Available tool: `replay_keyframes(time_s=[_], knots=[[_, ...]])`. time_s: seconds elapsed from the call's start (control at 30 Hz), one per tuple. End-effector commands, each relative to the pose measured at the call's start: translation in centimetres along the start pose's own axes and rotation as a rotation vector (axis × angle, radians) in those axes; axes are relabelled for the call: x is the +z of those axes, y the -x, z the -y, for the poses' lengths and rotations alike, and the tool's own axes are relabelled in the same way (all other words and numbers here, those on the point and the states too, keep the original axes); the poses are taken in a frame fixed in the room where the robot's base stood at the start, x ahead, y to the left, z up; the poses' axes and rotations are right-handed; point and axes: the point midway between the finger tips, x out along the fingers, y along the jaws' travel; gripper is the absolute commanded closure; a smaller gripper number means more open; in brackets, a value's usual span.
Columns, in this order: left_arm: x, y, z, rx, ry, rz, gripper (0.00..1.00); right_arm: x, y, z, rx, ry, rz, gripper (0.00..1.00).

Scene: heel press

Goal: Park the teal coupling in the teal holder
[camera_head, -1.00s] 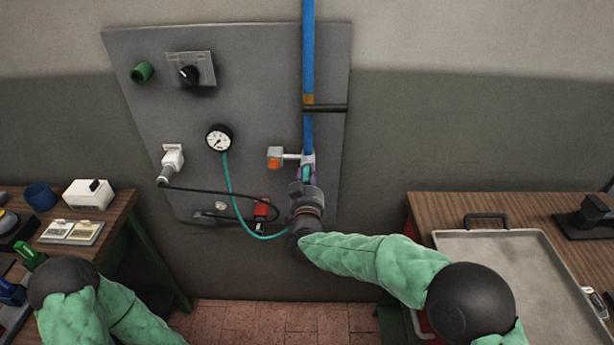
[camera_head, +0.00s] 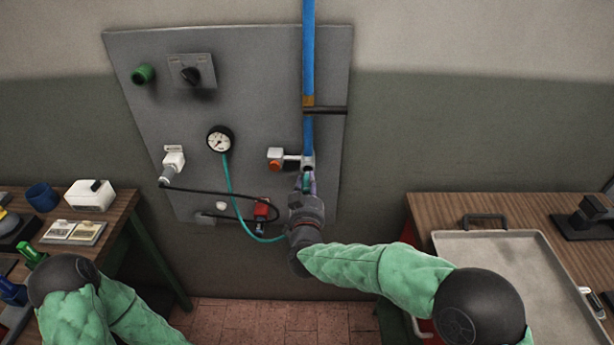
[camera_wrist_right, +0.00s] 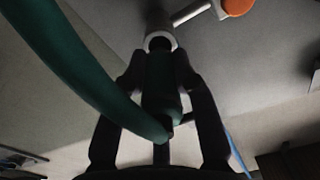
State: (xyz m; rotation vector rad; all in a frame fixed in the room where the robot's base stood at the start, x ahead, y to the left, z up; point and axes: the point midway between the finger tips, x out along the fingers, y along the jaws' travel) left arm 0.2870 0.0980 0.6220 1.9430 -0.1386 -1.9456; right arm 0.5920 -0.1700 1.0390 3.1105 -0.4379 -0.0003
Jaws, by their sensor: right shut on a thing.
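The teal coupling (camera_wrist_right: 161,78) is between the fingers of my right gripper (camera_wrist_right: 160,66), which is shut on it; a teal hose (camera_wrist_right: 85,75) runs from its lower end. In the head view only a small teal part of the coupling (camera_head: 306,184) shows between the fingers. It stands just below the pale round port (camera_head: 307,162) under the blue pipe; I cannot tell whether they touch. The port's open mouth (camera_wrist_right: 160,40) faces the coupling in the wrist view. I cannot pick out the teal holder. My left gripper is not in view.
The grey wall panel carries an orange-ended valve handle (camera_head: 275,160), a gauge (camera_head: 220,140), a red fitting (camera_head: 262,209) and a black cable (camera_head: 215,189). A tray (camera_head: 500,262) lies on the right bench; the left bench holds several small items.

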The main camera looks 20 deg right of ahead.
Motion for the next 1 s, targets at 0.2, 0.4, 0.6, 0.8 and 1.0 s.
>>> replay_keyframes(time_s=[0.2,0.4,0.6,0.8,1.0], knots=[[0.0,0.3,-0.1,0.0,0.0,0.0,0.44,-0.1,0.8,0.0,0.001,-0.001,-0.002,1.0],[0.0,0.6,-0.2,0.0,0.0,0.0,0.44,-0.1,1.4,0.0,0.0,-0.001,-0.001,1.0],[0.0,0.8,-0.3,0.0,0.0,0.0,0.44,-0.2,2.1,0.0,0.0,-0.002,-0.003,1.0],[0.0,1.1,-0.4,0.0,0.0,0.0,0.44,-0.2,2.8,0.0,0.0,-0.001,-0.002,1.0],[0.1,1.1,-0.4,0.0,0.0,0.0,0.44,-0.1,3.1,0.0,0.0,-0.001,-0.002,1.0]])
